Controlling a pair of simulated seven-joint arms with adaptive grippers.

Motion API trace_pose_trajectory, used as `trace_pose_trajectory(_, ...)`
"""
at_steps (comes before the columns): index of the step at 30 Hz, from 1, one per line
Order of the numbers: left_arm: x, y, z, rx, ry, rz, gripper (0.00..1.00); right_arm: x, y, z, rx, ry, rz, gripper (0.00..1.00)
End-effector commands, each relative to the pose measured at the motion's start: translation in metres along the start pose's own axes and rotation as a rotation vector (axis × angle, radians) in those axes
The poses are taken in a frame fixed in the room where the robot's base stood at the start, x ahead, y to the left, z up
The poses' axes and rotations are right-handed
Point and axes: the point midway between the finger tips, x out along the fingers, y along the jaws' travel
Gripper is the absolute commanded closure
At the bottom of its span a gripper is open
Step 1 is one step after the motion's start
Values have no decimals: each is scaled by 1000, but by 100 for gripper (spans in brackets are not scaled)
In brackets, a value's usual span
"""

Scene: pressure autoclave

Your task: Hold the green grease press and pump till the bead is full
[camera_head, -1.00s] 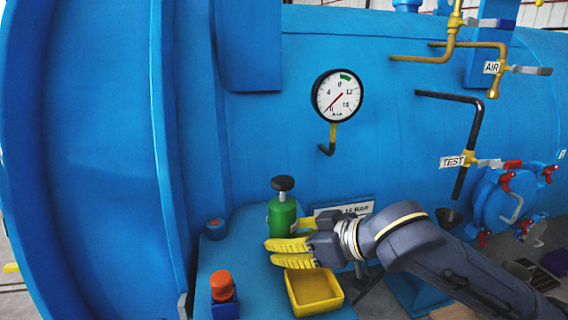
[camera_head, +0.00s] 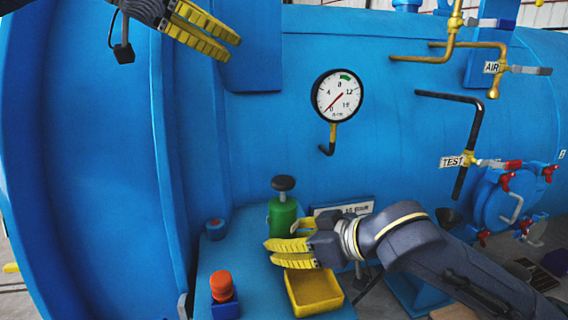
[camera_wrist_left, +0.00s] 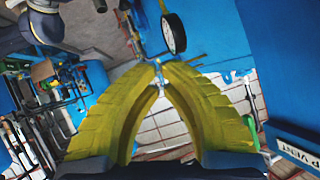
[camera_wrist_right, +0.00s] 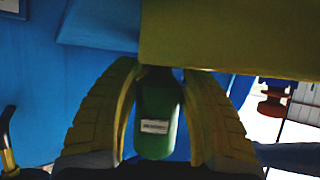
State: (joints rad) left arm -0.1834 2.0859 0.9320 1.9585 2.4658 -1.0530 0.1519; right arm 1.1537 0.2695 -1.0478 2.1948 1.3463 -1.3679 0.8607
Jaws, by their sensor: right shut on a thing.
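The green grease press (camera_head: 283,217), with a dark round knob on top, stands upright on the blue shelf beside the vessel. My right gripper (camera_head: 268,252) is shut on it; the right wrist view shows the green body (camera_wrist_right: 156,115) with a white label between the yellow fingers. My left gripper (camera_head: 232,48) is high at the upper left, well above the press and apart from it. In the left wrist view its fingertips (camera_wrist_left: 158,66) meet with nothing visible between them. I cannot make out the bead.
A yellow tray (camera_head: 314,303) sits in front of the press. A pressure gauge (camera_head: 337,95) and pipes with valves (camera_head: 470,160) project from the vessel. The space above the press is clear.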

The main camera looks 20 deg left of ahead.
Motion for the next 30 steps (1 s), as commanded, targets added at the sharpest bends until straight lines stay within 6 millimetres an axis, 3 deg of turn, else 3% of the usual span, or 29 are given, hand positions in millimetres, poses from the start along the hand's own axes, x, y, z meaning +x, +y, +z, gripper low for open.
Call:
trace_pose_trajectory(3, 17, 35, 20, -46, -82, 112, 100, 0, 0, 0, 0, 0, 1, 70)
trace_pose_trajectory(6, 25, 56, 33, -77, -134, 183, 100, 0, 0, 0, 0, 0, 1, 70)
trace_pose_trajectory(12, 31, 82, 47, -112, -193, 265, 100, 0, 0, 0, 0, 0, 1, 70)
trace_pose_trajectory(30, 37, 90, 51, -123, -208, 286, 100, 0, 0, 0, 0, 1, 1, 70)
